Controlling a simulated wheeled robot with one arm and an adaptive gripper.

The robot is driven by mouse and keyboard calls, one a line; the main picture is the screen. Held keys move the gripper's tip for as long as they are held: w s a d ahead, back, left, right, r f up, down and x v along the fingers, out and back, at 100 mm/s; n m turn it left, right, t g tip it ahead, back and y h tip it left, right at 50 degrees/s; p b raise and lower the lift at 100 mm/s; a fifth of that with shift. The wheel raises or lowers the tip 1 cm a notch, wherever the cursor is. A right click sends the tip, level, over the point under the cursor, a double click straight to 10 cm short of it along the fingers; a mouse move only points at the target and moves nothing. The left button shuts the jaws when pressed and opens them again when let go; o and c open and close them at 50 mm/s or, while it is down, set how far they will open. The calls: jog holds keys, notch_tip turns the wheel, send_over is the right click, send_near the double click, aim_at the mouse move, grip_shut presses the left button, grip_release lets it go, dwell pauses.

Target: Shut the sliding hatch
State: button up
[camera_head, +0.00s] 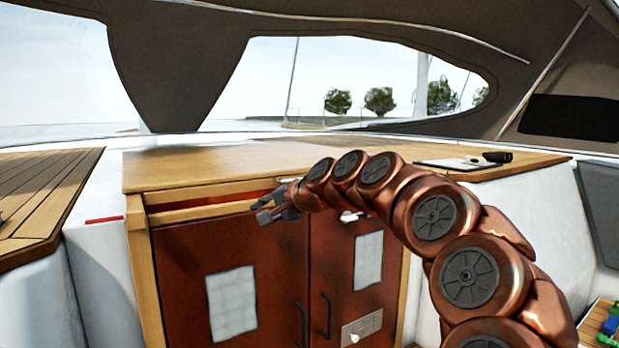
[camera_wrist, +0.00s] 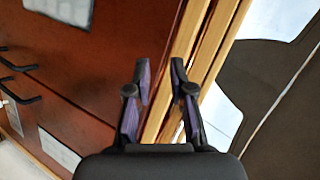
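The sliding hatch (camera_head: 215,162) is a flat wooden panel on top of the cabin entrance in the head view. A narrow dark red gap shows under its front edge, above the red-brown doors (camera_head: 200,250). My gripper (camera_head: 268,207) is in front of this edge, right of its middle, pointing left. In the wrist view my gripper (camera_wrist: 160,72) has its two fingers apart with nothing between them, beside pale wooden strips (camera_wrist: 208,45) at the top of the doors. I cannot tell whether a finger touches the wood. My arm hides the hatch's right part.
The doors have dark handles (camera_head: 302,318) and pale panels (camera_head: 232,300). A slatted wooden deck (camera_head: 40,195) lies at left. A dark object (camera_head: 497,157) lies on the right ledge. A crate (camera_head: 598,322) with coloured items stands at the lower right. A canopy (camera_head: 180,60) arches overhead.

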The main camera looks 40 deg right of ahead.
jog(key=w+d+r+m+t+h, duration=0.1)
jog(key=d+r+m+t+h, duration=0.15)
jog(key=d, duration=0.65)
jog(key=d+r+m+t+h, duration=0.1)
jog(key=d+r+m+h, duration=0.2)
jog(key=d, duration=0.6)
jog(key=shift+m+g+y, duration=0.25)
jog(key=shift+y, duration=0.5)
jog(key=shift+p+x, duration=1.35)
jog(key=shift+x, duration=2.55)
jog(key=shift+c, duration=0.2)
grip_shut()
